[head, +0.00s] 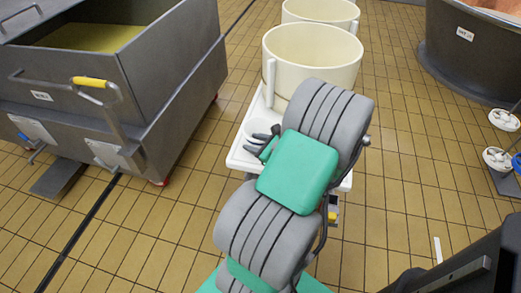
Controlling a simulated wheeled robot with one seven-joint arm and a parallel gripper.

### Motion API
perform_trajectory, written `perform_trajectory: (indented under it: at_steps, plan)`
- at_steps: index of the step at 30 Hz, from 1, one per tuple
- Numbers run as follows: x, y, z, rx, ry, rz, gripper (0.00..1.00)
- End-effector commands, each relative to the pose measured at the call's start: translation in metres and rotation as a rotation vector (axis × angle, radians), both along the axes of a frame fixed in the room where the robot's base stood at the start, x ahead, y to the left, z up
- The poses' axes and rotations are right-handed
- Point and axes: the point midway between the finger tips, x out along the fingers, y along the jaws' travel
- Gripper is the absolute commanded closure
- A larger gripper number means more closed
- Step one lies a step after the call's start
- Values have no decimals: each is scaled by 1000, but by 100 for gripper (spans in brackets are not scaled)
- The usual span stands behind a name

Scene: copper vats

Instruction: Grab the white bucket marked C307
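Two large cream-white tubs stand in a row, a near one (312,52) and a far one (320,11) cut off by the top edge. A smaller white round container (262,127) sits on the white tray-like cart top (240,161), in front of the near tub. No C307 mark is readable on any of them. My gripper (262,143), with dark fingers, is over the cart top at the near side of the small container. My green and grey arm hides part of it and of the cart. Whether the fingers touch the container or are closed is unclear.
A grey metal wheeled bin (165,75) with a yellow-grip handle (90,82) stands at left. A dark vat (465,55) with copper inside is at upper right. Small white items (497,158) are at the right edge. Tiled floor (400,180) is open between cart and vat.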

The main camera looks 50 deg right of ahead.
Motion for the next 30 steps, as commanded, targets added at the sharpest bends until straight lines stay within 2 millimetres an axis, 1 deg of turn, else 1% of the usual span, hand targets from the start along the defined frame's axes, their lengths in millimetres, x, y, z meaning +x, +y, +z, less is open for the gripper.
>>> perform_trajectory:
  at_steps: [1,2,3,5,12,17,21,24,27,30]
  plan:
    - [-15,-15,-11,63,-48,-88,63]
    - [-21,-21,-12,92,-74,-127,63]
    - [-25,-27,-13,120,-99,-163,63]
    - [-25,-33,-14,141,-119,-191,63]
    - [18,-44,-32,144,-121,-188,63]
    - [34,-49,-39,143,-119,-190,63]
    - [53,-54,-55,143,-118,-188,63]
    - [68,-59,-60,142,-118,-187,63]
    - [75,-61,-61,142,-119,-189,63]
    - [75,-62,-61,141,-118,-190,63]
